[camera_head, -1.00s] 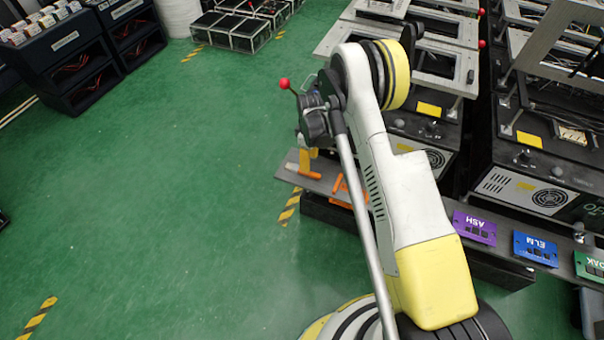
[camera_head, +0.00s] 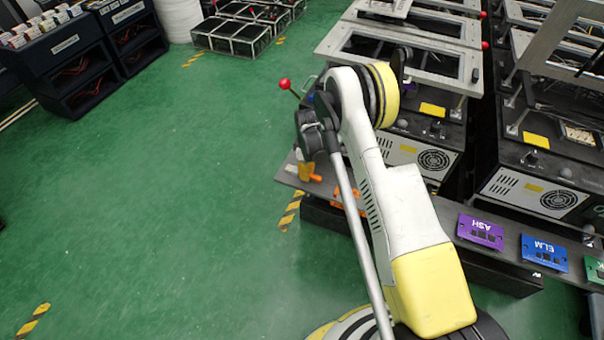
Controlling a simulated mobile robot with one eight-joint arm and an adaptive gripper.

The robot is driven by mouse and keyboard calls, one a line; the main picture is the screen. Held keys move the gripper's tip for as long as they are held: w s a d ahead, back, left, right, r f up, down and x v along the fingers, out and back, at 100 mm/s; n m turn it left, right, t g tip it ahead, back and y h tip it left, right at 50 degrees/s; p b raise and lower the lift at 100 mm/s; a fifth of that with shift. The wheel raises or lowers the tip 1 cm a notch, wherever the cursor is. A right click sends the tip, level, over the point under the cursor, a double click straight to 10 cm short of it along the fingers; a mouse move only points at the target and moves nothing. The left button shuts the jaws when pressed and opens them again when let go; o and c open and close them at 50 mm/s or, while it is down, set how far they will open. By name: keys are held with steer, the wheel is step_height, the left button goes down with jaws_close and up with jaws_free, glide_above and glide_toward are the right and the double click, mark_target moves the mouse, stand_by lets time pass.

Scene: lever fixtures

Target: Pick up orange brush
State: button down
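An orange object that looks like the orange brush (camera_head: 316,178) lies on the left end of a narrow grey ledge (camera_head: 288,177). Only its right part shows clearly. My gripper (camera_head: 305,171) hangs from the dark wrist at the end of my arm, pointing down. Its yellowish tip is at the brush and covers part of it. The view is too small to tell whether the fingers touch or close on the brush. A second orange thing (camera_head: 348,200) lies further right on the ledge, partly hidden by my arm.
Purple ASH (camera_head: 480,232), blue ELM (camera_head: 545,252) and a green plate (camera_head: 595,270) lie along the ledge to the right. Machines with frames (camera_head: 400,45) stand behind it. A red-knobbed lever (camera_head: 285,84) shows close beside my wrist. Green floor (camera_head: 150,200) is clear on the left.

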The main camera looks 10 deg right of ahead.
steer(key=shift+r, duration=0.1)
steer(key=r+p, duration=0.1)
steer(key=r, duration=0.1)
steer(key=r+p, duration=0.2)
steer(key=shift+s+d+r, duration=0.1)
steer(key=shift+d+r, duration=0.1)
steer(key=shift+r, duration=0.15)
steer(key=s+d+r+p, duration=0.2)
steer(key=d+r, duration=0.1)
steer(key=d, duration=0.2)
steer(key=s+d+r+p, duration=0.1)
steer(key=s+d+r, duration=0.1)
steer(key=d, duration=0.3)
steer(key=shift+s+d+r+p, duration=0.15)
steer(key=shift+s+r+p, duration=0.15)
steer(key=shift+r, duration=0.2)
